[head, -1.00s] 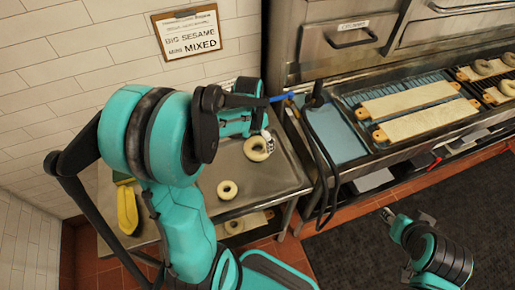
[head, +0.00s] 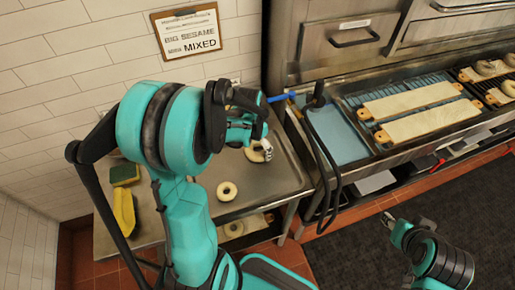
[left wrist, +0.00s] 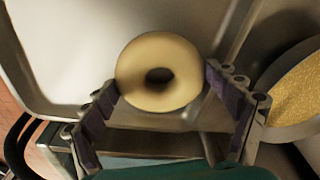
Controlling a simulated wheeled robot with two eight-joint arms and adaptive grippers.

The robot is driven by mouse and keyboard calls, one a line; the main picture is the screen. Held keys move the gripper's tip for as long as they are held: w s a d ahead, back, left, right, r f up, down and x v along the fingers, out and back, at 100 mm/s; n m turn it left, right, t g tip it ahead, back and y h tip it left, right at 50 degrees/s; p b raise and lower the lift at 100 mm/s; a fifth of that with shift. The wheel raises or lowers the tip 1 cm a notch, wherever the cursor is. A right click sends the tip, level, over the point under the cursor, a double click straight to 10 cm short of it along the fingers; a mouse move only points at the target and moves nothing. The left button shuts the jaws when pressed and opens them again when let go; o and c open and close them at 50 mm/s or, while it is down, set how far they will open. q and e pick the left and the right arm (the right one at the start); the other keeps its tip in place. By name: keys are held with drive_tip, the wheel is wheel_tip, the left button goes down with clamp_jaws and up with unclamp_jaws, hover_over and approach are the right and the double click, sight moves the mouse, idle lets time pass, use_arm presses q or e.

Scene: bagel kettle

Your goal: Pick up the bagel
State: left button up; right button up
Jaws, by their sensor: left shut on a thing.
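A pale ring-shaped bagel (head: 255,155) is at the right part of the metal table, partly hidden by my left gripper (head: 266,146). In the left wrist view the bagel (left wrist: 158,72) sits between the two dark-padded fingers of my left gripper (left wrist: 162,92), which is shut on its sides. I cannot tell whether it is clear of the metal surface. A second, smaller bagel (head: 227,191) lies apart, nearer on the table. My right gripper (head: 390,220) is low at the right over the floor, and its finger opening is unclear.
The metal table (head: 205,215) also holds a yellow object (head: 124,212) and a sponge (head: 125,173) at left. A bowl of yellow grains (left wrist: 298,92) shows in the left wrist view. An oven with boards (head: 425,112) and a hanging black hose (head: 322,150) stand right of the table.

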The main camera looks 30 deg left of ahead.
use_arm(q)
wheel_tip(320, 180, up, 10)
drive_tip(key=p, duration=0.3)
drive_tip(key=shift+p, duration=0.35)
drive_tip(key=shift+d+f, duration=0.1)
